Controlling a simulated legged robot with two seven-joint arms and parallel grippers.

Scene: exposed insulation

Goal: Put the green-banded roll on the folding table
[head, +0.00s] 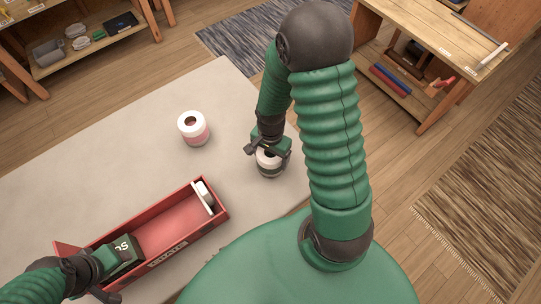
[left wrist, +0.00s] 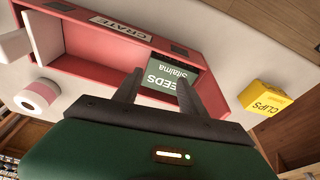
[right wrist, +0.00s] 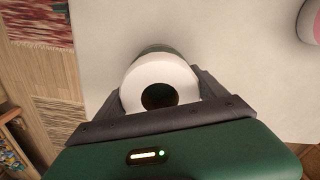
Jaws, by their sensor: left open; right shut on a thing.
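A white roll (head: 268,168) with a dark, greyish band stands at the right part of the pale table (head: 75,180). My right gripper (head: 267,150) is shut on this roll from above. In the right wrist view the roll (right wrist: 160,68) shows its round top and dark hole between the fingers, with a strip of the band behind. Whether its base touches the table is hard to tell. My left gripper (left wrist: 157,92) is open over the red crate (head: 172,228), beside a green seeds packet (head: 124,250) standing in it.
A pink-banded roll (head: 194,128) stands on the table, left of the held roll. A white item (head: 203,196) lies in the crate's right end. A yellow clips box (left wrist: 264,98) is beside the crate. Wooden shelves (head: 435,60) stand beyond. The table's far left is clear.

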